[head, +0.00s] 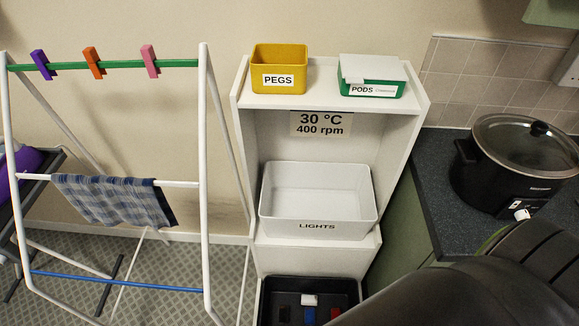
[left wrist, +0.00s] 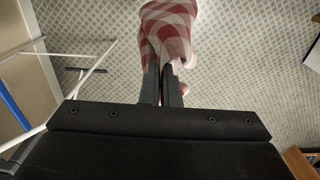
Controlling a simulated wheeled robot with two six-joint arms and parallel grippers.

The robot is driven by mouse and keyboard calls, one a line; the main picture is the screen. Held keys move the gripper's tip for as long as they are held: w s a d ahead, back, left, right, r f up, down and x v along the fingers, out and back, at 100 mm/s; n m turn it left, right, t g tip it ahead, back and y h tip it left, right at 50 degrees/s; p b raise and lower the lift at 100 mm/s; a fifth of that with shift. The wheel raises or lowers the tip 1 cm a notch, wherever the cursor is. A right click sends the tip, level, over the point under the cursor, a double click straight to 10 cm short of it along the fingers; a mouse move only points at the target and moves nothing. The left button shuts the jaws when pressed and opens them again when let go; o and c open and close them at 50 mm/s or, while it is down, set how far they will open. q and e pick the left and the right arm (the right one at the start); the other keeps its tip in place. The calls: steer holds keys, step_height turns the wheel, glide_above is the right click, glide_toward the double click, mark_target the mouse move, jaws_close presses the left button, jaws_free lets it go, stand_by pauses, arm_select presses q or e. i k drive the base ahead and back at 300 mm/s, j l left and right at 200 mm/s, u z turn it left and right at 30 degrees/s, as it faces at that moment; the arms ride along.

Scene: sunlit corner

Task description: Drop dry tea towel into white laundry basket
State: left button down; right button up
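The white laundry basket (head: 318,205), labelled LIGHTS, stands empty on the middle shelf of the white unit. A blue-grey checked tea towel (head: 113,202) hangs over the middle bar of the drying rack. In the left wrist view, my left gripper (left wrist: 164,65) is shut on a red and white checked cloth (left wrist: 168,28), which hangs from the fingertips above the patterned floor. The cloth's far end is at the top edge of that view. My left gripper and this cloth do not show in the head view. My right gripper is not in view.
The white drying rack (head: 204,150) stands left of the shelf unit (head: 398,150); purple, orange and pink pegs sit on its green bar. A yellow PEGS box (head: 280,60) and green PODS box (head: 372,88) stand on top. A black bin (head: 338,290) is below; a slow cooker (head: 515,165) is right.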

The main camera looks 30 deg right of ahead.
mark_target(303, 200)
steer(key=k+z, duration=0.1)
steer(key=z, duration=0.25)
steer(key=k+z, duration=0.1)
steer(key=z, duration=0.25)
steer(key=k+l+z, duration=0.1)
steer(key=z, duration=0.2)
steer(key=k+z, duration=0.55)
steer(key=z, duration=0.15)
steer(key=k+l+z, duration=0.1)
steer(key=k+z, duration=0.25)
steer(key=i, duration=0.1)
